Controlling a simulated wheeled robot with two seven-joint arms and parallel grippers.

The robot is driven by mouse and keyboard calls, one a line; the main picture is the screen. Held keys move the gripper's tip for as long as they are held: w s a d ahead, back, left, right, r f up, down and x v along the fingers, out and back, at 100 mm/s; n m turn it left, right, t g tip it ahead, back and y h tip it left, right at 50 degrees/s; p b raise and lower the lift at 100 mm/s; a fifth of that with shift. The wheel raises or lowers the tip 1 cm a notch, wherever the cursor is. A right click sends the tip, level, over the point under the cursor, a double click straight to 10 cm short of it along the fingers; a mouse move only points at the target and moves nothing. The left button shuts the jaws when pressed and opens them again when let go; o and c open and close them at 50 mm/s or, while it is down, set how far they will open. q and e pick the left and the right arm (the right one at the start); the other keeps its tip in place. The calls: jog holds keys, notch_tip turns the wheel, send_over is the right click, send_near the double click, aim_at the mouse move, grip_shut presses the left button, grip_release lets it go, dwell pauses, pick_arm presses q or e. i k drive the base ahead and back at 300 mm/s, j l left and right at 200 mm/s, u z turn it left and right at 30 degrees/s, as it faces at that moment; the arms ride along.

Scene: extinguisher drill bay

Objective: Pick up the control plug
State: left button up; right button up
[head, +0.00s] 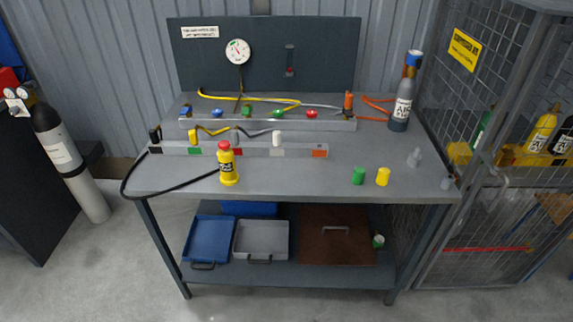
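No label marks out the control plug, so I cannot tell which piece it is. Plug-like pieces sit along the front rail (180,149): a black one (155,134) at its left end, a yellow one (193,137) and a white one (277,138). An orange plug-like piece (348,102) stands upright at the right end of the back rail (200,123). A black cable (130,176) loops from the front rail's left end over the table edge to a yellow bottle with a red cap (228,165). Neither of my grippers is in view.
The grey workbench (320,180) also holds a green cylinder (358,176), a yellow cylinder (383,177), small grey pieces (414,158) and a grey air cylinder (402,100). A gauge (237,52) hangs on the back panel. A mesh cage (500,180) stands close on the right.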

aim_at(153, 134)
jog(key=i+j+u, duration=0.15)
jog(key=i+j, duration=0.15)
jog(key=i, duration=0.2)
jog(key=i+j+u, duration=0.1)
jog(key=i, duration=0.4)
jog(key=j, duration=0.1)
